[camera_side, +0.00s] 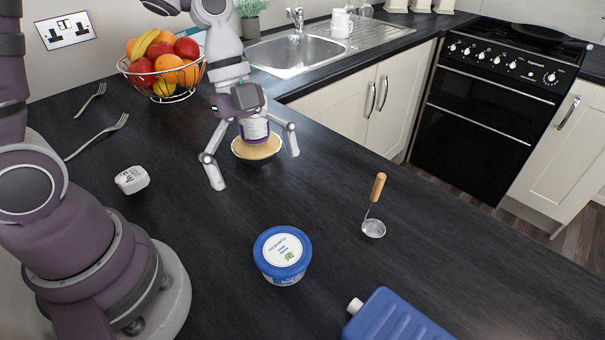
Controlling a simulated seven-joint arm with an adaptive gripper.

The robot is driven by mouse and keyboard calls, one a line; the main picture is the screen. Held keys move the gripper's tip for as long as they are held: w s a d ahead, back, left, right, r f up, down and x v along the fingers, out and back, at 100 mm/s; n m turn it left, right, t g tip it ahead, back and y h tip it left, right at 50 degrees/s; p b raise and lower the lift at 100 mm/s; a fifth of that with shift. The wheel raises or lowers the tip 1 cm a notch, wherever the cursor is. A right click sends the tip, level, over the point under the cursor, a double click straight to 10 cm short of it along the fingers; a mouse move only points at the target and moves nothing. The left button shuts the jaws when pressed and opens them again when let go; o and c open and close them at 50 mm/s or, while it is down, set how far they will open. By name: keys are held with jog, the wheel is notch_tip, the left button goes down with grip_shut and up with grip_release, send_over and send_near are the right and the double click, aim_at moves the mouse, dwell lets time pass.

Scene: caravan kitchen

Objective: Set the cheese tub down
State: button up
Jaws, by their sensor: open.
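A round tub with a blue lid and a white label (283,248), which looks like the cheese tub, stands upright on the dark worktop (200,270) at the front middle. Its label is too small to read surely. My gripper (255,168) is open, fingers spread and pointing down, behind and left of the tub and clear of it. A shallow bowl with a tan inside (258,152) is between and behind my fingers.
A ladle (374,228) stands right of the tub. A blue bottle (395,320) lies at the front edge. A small white pack (132,180), two forks (98,136) and a fruit basket (163,85) are at left. The sink (300,52) is behind. Worktop left of the tub is clear.

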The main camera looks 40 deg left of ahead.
jog(key=s+a+r+n+t+y, duration=0.4)
jog(key=a+r+n+t, duration=0.1)
jog(key=n, duration=1.4)
notch_tip(320, 180, up, 2)
jog(key=shift+s+a+r+n+t, duration=0.15)
jog(key=shift+n+t, duration=0.25)
jog(key=shift+t, duration=0.3)
